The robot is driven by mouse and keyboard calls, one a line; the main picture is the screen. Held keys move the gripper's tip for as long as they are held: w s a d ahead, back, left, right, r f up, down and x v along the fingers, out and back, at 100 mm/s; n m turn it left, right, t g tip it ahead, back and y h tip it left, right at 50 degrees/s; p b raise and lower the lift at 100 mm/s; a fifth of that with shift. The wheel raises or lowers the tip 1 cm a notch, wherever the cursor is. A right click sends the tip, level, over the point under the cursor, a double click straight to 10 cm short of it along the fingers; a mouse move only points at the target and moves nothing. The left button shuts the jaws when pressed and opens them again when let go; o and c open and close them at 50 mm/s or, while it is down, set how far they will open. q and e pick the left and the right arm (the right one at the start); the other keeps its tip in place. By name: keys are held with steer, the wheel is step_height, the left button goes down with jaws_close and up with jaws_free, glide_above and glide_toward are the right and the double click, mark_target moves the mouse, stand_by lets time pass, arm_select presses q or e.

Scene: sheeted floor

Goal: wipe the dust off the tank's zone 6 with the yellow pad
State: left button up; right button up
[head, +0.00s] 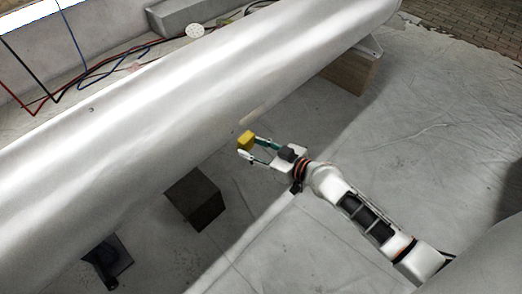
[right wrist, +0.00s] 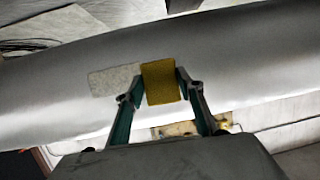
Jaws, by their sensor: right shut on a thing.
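The tank (head: 150,130) is a long silver cylinder running diagonally across the head view, and it fills the middle of the right wrist view (right wrist: 50,90). My right gripper (head: 247,148) is shut on the yellow pad (head: 246,139) at the tank's lower near side. In the right wrist view the pad (right wrist: 160,83) sits between the fingertips, in front of the tank. A pale, speckled dust patch (right wrist: 112,80) shows left of the pad, which overlaps its right end. I cannot tell whether the pad touches the tank. No zone number is readable. My left gripper is out of view.
A wooden support block (head: 350,72) stands under the tank's far end, and a dark block (head: 195,198) lies below its middle. Red, blue and black cables (head: 85,75) lie behind the tank. The sheeted floor (head: 440,130) at right is mostly clear.

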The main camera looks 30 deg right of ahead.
mark_target(251, 138)
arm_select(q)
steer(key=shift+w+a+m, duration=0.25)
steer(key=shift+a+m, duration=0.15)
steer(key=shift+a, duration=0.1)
arm_select(e)
steer(key=shift+m+t+h, duration=0.3)
steer(key=shift+m+h, duration=0.1)
steer(key=shift+w+d+f, duration=0.25)
steer(key=shift+w+f, duration=0.05)
steer(key=shift+w, duration=0.55)
steer(key=shift+w+d+f, duration=0.25)
steer(key=shift+w+d, duration=0.05)
steer(key=shift+w, duration=0.5)
steer(key=shift+w+d+f, duration=0.25)
steer(key=shift+w+f, duration=0.05)
steer(key=shift+w, duration=0.55)
steer(key=shift+w+a+r, duration=0.1)
steer(key=shift+w+a, duration=0.2)
steer(key=shift+w, duration=0.5)
